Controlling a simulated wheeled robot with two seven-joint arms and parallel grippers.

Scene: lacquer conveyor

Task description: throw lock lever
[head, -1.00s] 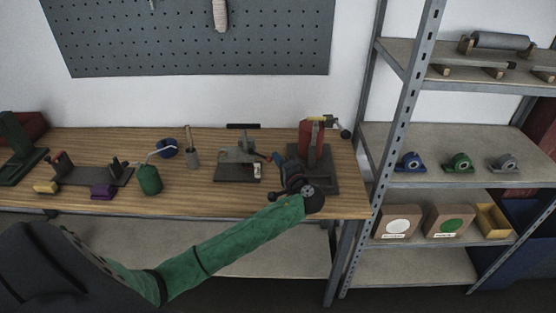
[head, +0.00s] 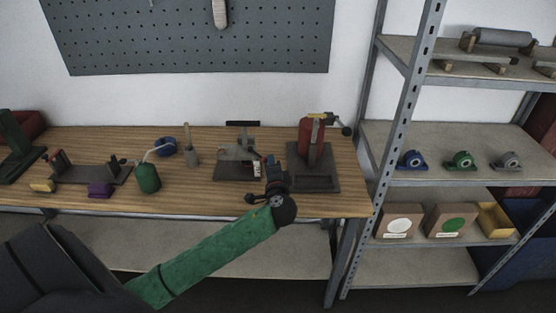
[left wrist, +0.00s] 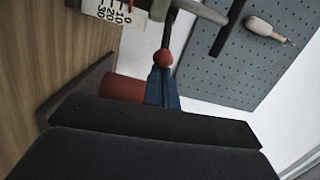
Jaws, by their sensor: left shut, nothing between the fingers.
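A grey fixture (head: 238,153) with a black top bar stands on the bench on a dark base plate. In the left wrist view its dark lever rod ends in a red ball knob (left wrist: 163,57), beside a white scale plate (left wrist: 115,10). My left gripper (head: 269,163) is at the right side of this fixture, with its arm coming up from the lower left. In the left wrist view its blue fingers (left wrist: 162,88) are shut and empty. Their tips point at the red knob; I cannot tell whether they touch it. My right gripper is out of view.
A red-bodied device (head: 311,143) on a dark base stands close to the right of my left gripper. A green can (head: 149,178), a blue ring (head: 165,147) and a purple block (head: 101,190) are to the left. A metal shelf (head: 400,135) rises past the bench's right end.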

